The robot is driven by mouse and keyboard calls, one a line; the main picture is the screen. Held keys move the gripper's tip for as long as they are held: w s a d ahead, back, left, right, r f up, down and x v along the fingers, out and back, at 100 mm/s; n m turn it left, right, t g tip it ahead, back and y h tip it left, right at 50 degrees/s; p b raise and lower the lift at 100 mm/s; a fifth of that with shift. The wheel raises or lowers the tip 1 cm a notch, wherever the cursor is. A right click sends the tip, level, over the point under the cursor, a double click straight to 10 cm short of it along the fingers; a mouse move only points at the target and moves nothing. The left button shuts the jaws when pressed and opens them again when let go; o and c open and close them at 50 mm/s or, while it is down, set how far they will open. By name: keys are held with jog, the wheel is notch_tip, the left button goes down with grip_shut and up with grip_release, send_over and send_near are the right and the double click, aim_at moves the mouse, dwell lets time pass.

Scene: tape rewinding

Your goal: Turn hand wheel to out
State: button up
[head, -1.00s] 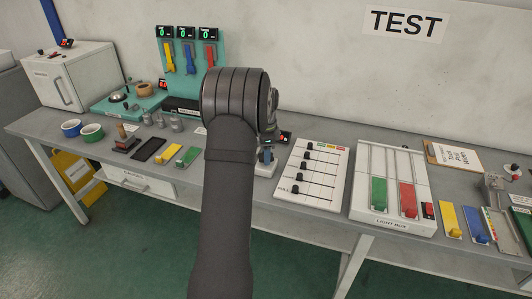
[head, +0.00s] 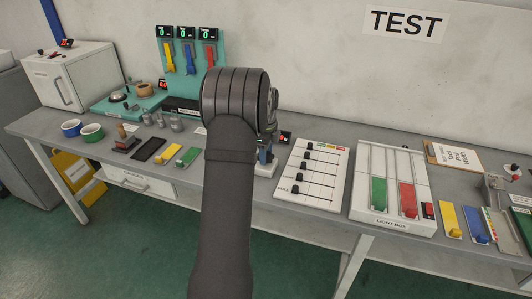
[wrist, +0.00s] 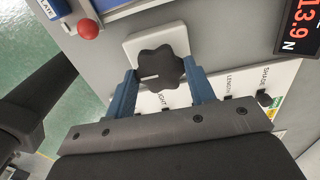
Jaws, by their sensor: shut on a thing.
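The hand wheel (wrist: 159,67) is a black, lobed knob with a short white mark, on a white base plate (wrist: 165,40), in the wrist view. The mark lies toward the left side of the wheel in that view. My gripper (wrist: 160,74) has its two blue fingers on either side of the wheel, shut on it. The wheel is hidden there. No "out" label is readable.
A display reading 13.9 N (wrist: 299,24) and a red ball knob (wrist: 88,29) are close by in the wrist view. A slider panel (head: 312,172) stands just right of my gripper, with a light box (head: 392,188) beyond. Small vials (head: 176,124) stand to the left.

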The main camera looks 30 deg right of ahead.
jog(key=o, duration=1)
jog(key=shift+c, duration=0.2)
jog(key=shift+r, duration=0.1)
notch_tip(320, 180, up, 17)
jog(key=shift+r, duration=0.2)
jog(key=shift+f, duration=0.1)
notch_tip(320, 180, down, 17)
jog(key=shift+f, duration=0.2)
dwell(0.3)
jog(key=shift+r, duration=0.1)
